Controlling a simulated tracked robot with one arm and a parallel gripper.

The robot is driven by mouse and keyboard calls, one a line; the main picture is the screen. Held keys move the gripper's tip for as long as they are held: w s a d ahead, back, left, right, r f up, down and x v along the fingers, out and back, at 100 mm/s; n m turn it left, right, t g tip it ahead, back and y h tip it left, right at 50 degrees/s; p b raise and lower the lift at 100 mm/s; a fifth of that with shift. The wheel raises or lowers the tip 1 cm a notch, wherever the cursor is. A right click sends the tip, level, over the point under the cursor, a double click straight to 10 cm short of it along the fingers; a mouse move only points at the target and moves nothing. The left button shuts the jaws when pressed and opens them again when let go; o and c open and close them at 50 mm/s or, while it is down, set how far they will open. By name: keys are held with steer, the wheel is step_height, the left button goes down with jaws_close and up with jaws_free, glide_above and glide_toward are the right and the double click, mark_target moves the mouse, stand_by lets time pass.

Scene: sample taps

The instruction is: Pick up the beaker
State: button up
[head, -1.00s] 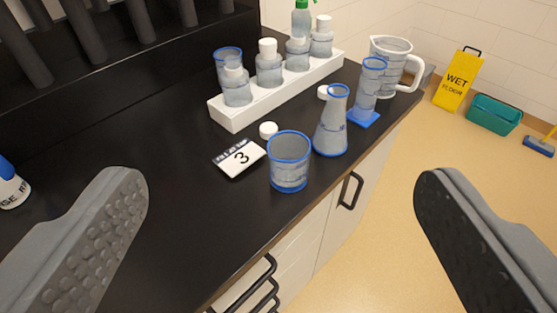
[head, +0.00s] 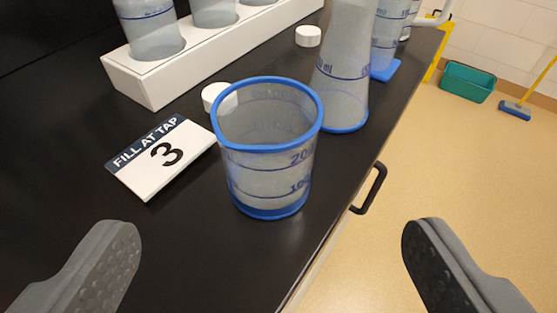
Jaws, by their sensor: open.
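The beaker (head: 266,165) is clear with a blue rim, blue base and blue volume marks. It stands upright on the black counter (head: 190,245) near its front edge. My gripper (head: 265,255) is open and empty, with one grey finger at the lower left and one at the lower right. The beaker is ahead of the fingers, centred between them and apart from both. Its inside looks empty.
An Erlenmeyer flask (head: 342,75) stands close behind the beaker to the right. A white cap (head: 219,96) and a "FILL AT TAP 3" card (head: 160,156) lie to its left. A white rack (head: 150,82) holds bottles. A drawer handle (head: 370,188) projects below the counter edge.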

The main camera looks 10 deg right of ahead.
mark_target(269, 168)
steer(key=x, duration=0.7)
steer(key=shift+w+f, duration=0.2)
steer(key=shift+f, duration=0.1)
steer(key=x, duration=0.2)
steer(key=b+x, duration=0.1)
steer(key=x, duration=0.1)
steer(key=shift+s+a+f, duration=0.15)
steer(key=shift+f, duration=0.3)
steer(key=shift+w+f, duration=0.1)
steer(key=shift+w, duration=0.5)
steer(key=c, duration=1)
